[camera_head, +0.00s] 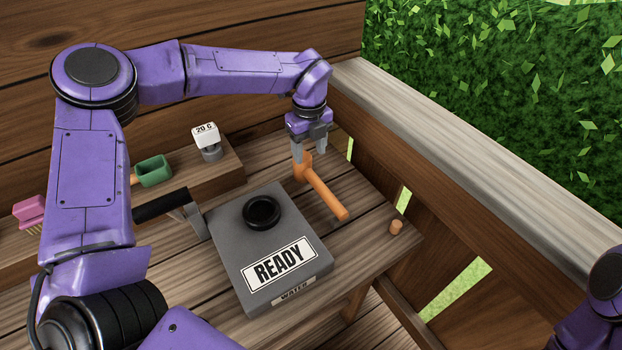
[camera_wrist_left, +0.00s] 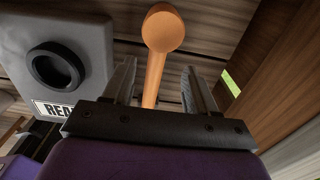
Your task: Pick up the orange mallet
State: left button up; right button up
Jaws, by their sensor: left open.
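The orange mallet (camera_head: 327,195) lies on the wooden bench at the right of the grey box, its handle pointing toward the lower right. My left gripper (camera_head: 310,158) is open above the mallet's far end, with its fingers spread around that end. The fingers partly hide the mallet's head. In the left wrist view the mallet (camera_wrist_left: 155,75) runs between the two open fingers (camera_wrist_left: 158,68), and its rounded end shows beyond them. I see a gap on both sides; contact cannot be told. My right gripper is not in view.
The grey box (camera_head: 225,240) with a black ring (camera_head: 261,212) and a "READY" label stands left of the mallet. A small brown peg (camera_head: 396,228) is near the bench's right edge. A green scoop (camera_head: 154,170), white "20 G" block (camera_head: 205,135) and pink brush (camera_head: 30,212) are left.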

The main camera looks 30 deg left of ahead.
aim_at(310, 171)
pick_arm(q)
jog(key=f+p, duration=0.1)
jog(key=f, duration=0.3)
jog(key=f+p, duration=0.2)
jog(key=f, duration=0.1)
jog(key=shift+s+d+f, duration=0.1)
jog(key=shift+s+f, duration=0.1)
jog(key=shift+f, duration=0.55)
grip_shut()
